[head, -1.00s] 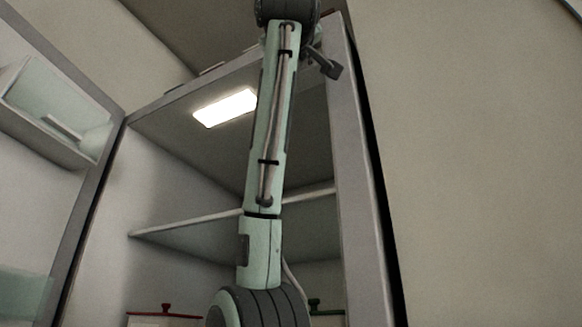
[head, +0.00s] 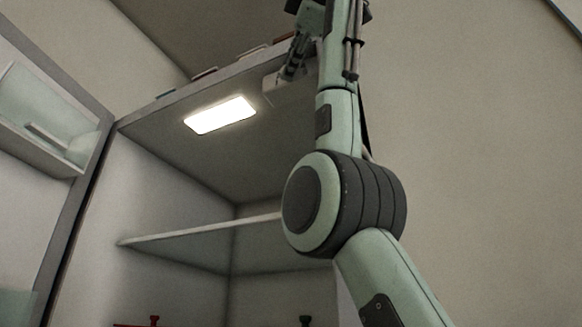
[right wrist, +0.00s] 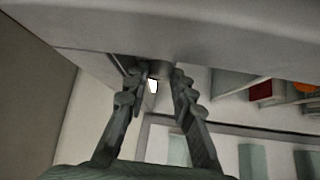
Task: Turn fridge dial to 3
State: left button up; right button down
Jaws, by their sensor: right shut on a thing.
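The fridge (head: 165,195) stands open, with a lit lamp (head: 220,115) in its ceiling. My right gripper (head: 276,80) reaches up to the top front of the fridge, at a small pale housing (head: 290,92) under the ceiling, right of the lamp. In the right wrist view my right gripper (right wrist: 155,82) has a finger on each side of a small round dial (right wrist: 158,70) and is shut on it. The dial is mostly hidden between the fingers. Its numbers and setting cannot be read. My left gripper is not in view.
A shelf (head: 190,231) crosses the fridge. Red-topped containers (head: 152,322) show at the bottom edge. The open door with its bins (head: 45,135) is at the left. The wall (head: 480,150) at the right is bare.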

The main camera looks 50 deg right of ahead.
jog(key=shift+r+n+g+y, duration=0.1)
jog(key=shift+n+g+y, duration=0.2)
jog(key=shift+n+g, duration=0.25)
jog(key=shift+n, duration=0.25)
jog(key=c, duration=1.3)
grip_release()
jog(key=shift+r, duration=0.1)
jog(key=shift+s, duration=0.1)
jog(key=v, duration=0.7)
jog(key=shift+s+a, duration=0.25)
jog(key=shift+s, duration=0.1)
